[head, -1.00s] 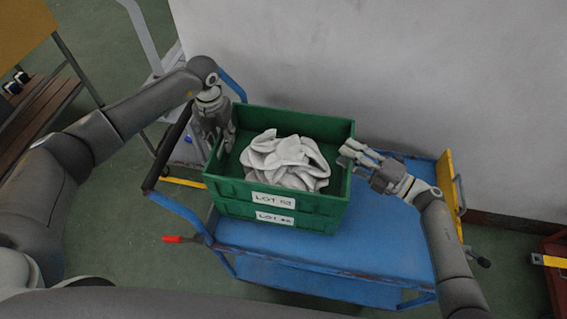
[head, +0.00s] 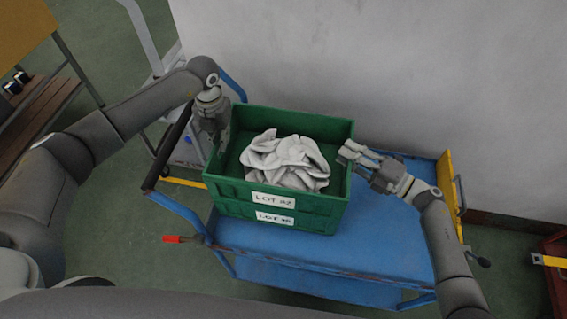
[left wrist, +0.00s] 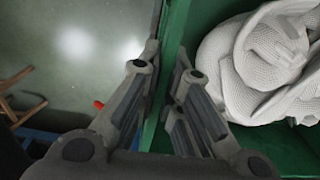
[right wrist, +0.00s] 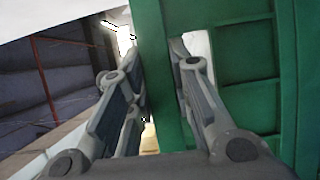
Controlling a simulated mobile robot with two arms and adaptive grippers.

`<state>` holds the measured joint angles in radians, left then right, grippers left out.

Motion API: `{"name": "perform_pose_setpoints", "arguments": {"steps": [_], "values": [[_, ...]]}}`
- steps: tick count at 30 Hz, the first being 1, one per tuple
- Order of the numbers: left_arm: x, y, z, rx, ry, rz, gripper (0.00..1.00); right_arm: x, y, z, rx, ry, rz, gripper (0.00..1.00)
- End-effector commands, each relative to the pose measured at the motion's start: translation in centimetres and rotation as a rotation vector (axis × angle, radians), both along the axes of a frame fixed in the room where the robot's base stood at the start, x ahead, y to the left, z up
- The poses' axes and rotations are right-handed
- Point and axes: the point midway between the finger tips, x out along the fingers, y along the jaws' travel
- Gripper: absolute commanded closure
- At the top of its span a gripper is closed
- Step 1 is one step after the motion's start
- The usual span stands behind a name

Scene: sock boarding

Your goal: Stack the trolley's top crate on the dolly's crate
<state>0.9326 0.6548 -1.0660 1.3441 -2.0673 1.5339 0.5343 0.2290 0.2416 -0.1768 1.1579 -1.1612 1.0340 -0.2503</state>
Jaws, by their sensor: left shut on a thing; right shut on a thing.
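The top green crate (head: 228,187) is labelled "LOT" and holds white socks (head: 285,162). It sits on another green crate (head: 235,209) on the blue trolley (head: 380,235). My left gripper (head: 222,143) is shut on the top crate's left wall, with one finger on each side; this wall shows in the left wrist view (left wrist: 171,70). My right gripper (head: 350,158) is shut on the crate's right wall, also seen in the right wrist view (right wrist: 154,60). I cannot make out the dolly's crate in these views.
A pale wall (head: 400,80) stands close behind the trolley. The trolley has a yellow end part (head: 447,185) at right and a dark push handle (head: 165,150) at left. A red thing (head: 555,280) is at the far right. Green floor lies to the left.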

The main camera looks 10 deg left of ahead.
Motion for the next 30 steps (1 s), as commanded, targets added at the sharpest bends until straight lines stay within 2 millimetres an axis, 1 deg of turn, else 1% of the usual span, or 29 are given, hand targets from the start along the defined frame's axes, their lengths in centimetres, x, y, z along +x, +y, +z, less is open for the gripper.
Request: {"name": "perform_pose_setpoints", "arguments": {"steps": [7,11,24,30], "values": [[0.1,0.0,0.4,0.0,-0.003,0.001,1.0,0.0,0.0,0.4,0.001,-0.002,0.0,1.0],[0.1,0.0,1.0,0.0,-0.004,0.001,1.0,0.0,0.0,1.0,0.001,-0.002,0.0,1.0],[0.1,0.1,4.4,0.0,-0.004,0.002,1.0,0.0,0.0,4.4,0.001,-0.002,0.0,1.0],[0.1,0.1,5.2,0.001,-0.003,0.002,1.0,0.0,0.0,5.2,0.001,-0.002,0.0,1.0]]}}
